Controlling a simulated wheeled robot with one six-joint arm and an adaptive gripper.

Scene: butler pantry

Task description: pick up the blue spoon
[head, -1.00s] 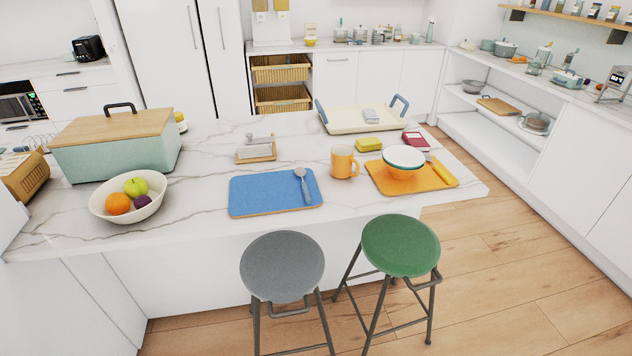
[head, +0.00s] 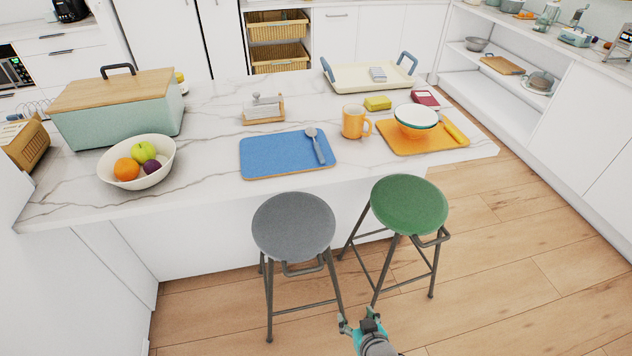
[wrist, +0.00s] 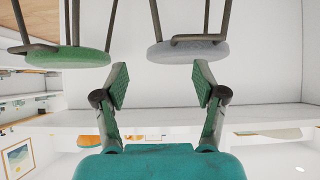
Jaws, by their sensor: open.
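A spoon with a blue-grey handle (head: 319,152) lies on the right part of the blue placemat (head: 270,157), its bowl toward the far side. The placemat lies on the marble island top. My gripper (head: 358,322) shows at the bottom of the head view, low in front of the island and beside the stools, well apart from the spoon. In the wrist view my gripper (wrist: 161,84) has its two fingers spread with nothing between them. The spoon cannot be made out in the wrist view.
A grey stool (head: 294,226) and a green stool (head: 409,204) stand before the island. An orange mug (head: 354,122) stands right of the blue placemat; a bowl stack (head: 416,119) sits on an orange placemat (head: 398,148). A fruit bowl (head: 160,171) is at left. Floor at right is clear.

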